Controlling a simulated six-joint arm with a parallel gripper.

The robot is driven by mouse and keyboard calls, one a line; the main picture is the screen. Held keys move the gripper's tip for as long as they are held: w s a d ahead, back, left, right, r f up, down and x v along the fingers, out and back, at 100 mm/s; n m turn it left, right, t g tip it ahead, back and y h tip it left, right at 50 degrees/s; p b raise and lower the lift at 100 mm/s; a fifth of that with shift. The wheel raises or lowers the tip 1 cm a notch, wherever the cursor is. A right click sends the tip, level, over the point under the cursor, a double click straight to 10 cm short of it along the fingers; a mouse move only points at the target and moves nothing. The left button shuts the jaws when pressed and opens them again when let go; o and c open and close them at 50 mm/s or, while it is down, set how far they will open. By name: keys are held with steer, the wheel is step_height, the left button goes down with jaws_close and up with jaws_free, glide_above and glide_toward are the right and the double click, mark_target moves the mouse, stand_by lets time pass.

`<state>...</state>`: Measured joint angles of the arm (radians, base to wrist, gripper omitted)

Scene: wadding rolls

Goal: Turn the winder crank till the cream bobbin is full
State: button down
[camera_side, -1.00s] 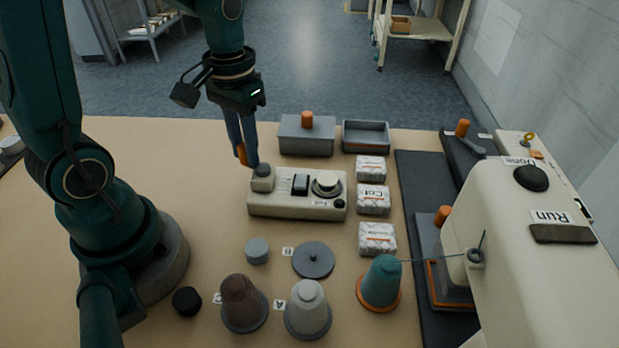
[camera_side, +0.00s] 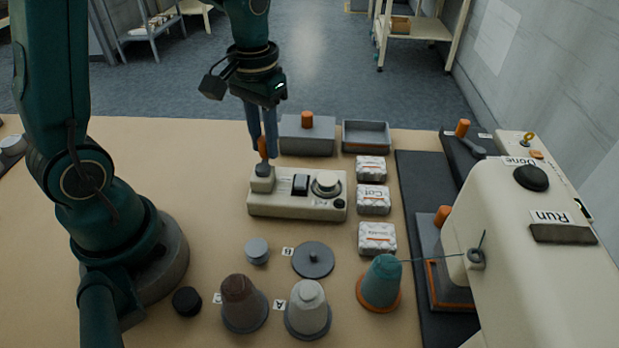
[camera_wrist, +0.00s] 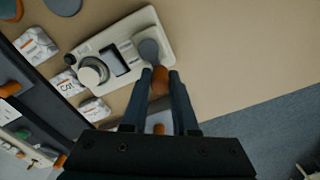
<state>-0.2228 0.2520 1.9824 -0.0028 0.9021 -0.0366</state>
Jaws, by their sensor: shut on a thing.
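The cream winder box (camera_side: 295,207) stands mid-table and also shows in the wrist view (camera_wrist: 143,28). Its grey crank (camera_side: 263,170) is at the left end, with an orange knob (camera_wrist: 160,80). My gripper (camera_side: 263,153) is shut on this knob, one finger on each side in the wrist view. A round cream bobbin (camera_side: 326,183) sits at the right end of the box, also in the wrist view (camera_wrist: 92,73). How full it is I cannot tell. A dark window (camera_side: 300,185) lies between crank and bobbin.
Behind the winder are a grey lidded box (camera_side: 305,137) and an open grey tray (camera_side: 366,138). White packs (camera_side: 373,199) line its right side. Brown (camera_side: 243,305), pale (camera_side: 308,308) and teal (camera_side: 380,282) cones stand in front.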

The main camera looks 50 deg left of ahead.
steer(key=shift+w+d, duration=0.1)
steer(key=shift+d, duration=0.1)
steer(key=shift+w+d, duration=0.25)
steer(key=shift+d, duration=0.65)
steer(key=shift+s+d, duration=0.25)
steer(key=shift+d, duration=0.7)
